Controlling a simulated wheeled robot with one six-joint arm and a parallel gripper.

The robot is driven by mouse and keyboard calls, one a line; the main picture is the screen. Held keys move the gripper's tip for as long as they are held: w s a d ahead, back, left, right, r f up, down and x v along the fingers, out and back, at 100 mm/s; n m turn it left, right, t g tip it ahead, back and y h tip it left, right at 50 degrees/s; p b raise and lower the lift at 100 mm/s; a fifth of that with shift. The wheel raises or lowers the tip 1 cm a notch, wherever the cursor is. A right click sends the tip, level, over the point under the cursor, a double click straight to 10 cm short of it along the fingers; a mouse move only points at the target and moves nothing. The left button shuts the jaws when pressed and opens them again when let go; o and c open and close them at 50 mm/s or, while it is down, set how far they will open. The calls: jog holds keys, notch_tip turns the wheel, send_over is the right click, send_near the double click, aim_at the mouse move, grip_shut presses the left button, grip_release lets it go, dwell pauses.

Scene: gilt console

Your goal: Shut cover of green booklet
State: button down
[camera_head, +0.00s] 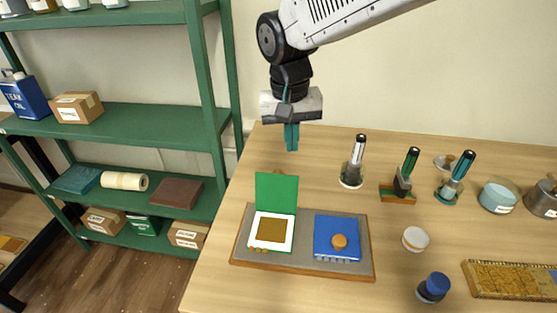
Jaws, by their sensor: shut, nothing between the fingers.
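The green booklet (276,193) lies open on a grey board with a wooden rim (300,259). Its green cover stands up at the back edge, and its white page with a brown square (271,231) faces up. A blue booklet (336,237) lies shut on the same board to the right, with an orange-brown knob on it. My gripper (291,138) is shut and empty. It points down above the back of the table, behind and above the raised green cover, and appears apart from it.
Several brushes or tools in holders (352,172) stand along the back right. A white-lidded jar (415,239), a blue-capped jar (433,288) and an ornate gilt strip (512,280) are at right. A green shelf unit (120,118) stands left of the table.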

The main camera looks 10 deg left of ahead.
aim_at(277, 189)
jog(key=w+a+r+m+t, duration=0.1)
jog(key=w+a+r+m, duration=0.1)
jog(key=w+a, duration=0.15)
notch_tip(277, 189, down, 10)
jog(key=w, duration=0.2)
jog(key=shift+y, duration=0.3)
jog(key=shift+s+d+r, duration=0.1)
jog(key=shift+s+r, duration=0.05)
jog(key=shift+s, duration=0.6)
jog(key=shift+s+d+r, duration=0.1)
jog(key=shift+s+r, duration=0.1)
jog(key=shift+s, duration=0.5)
jog(key=shift+s+d+r, duration=0.1)
jog(key=shift+s+r, duration=0.05)
jog(key=shift+s, duration=0.6)
